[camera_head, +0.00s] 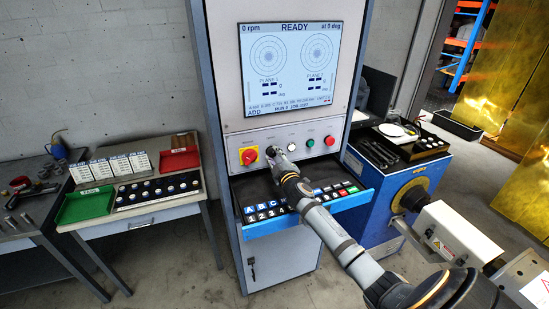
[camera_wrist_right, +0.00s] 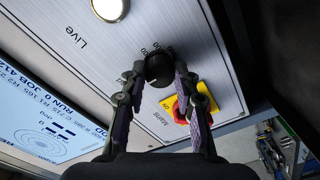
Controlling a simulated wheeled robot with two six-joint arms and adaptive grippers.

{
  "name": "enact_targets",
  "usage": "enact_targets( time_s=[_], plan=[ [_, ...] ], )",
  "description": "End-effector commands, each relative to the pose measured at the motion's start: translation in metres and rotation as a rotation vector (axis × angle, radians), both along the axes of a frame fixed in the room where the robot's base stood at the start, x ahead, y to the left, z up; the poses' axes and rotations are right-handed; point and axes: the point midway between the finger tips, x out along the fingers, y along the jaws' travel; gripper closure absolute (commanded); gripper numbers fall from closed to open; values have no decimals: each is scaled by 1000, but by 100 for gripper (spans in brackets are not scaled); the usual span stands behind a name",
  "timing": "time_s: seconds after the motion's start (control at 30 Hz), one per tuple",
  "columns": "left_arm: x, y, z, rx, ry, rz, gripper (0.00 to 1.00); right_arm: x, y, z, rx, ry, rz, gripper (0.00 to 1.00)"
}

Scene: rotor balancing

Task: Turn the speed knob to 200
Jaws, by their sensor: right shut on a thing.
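The speed knob (camera_wrist_right: 158,68) is a black round knob on the grey control panel. In the right wrist view it sits between the fingertips of my right gripper (camera_wrist_right: 160,78), which is shut on it. The small scale figures beside it are partly hidden, so I cannot read its setting. In the head view my right gripper (camera_head: 272,153) is at the panel and covers the knob. The screen (camera_head: 290,66) above shows 0 rpm, READY and at 0 deg. My left gripper is not in view.
A red mains switch on a yellow plate (camera_head: 248,156) is just left of the gripper. Several lamps and buttons, including a red one (camera_head: 329,140), are to the right. An open blue drawer (camera_head: 345,203) with lettered keys juts out below my right arm.

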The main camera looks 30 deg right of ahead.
Motion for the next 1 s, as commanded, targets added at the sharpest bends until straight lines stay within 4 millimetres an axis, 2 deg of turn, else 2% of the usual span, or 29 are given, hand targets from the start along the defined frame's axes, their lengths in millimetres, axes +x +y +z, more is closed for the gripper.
enact_targets(
  time_s=[0.6, 1.0],
  plan=[
    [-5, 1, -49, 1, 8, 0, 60, 0, 0, -5, 419, -101, -1, 100],
    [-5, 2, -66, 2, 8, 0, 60, 0, 0, -3, 611, -145, 0, 100]
  ],
)
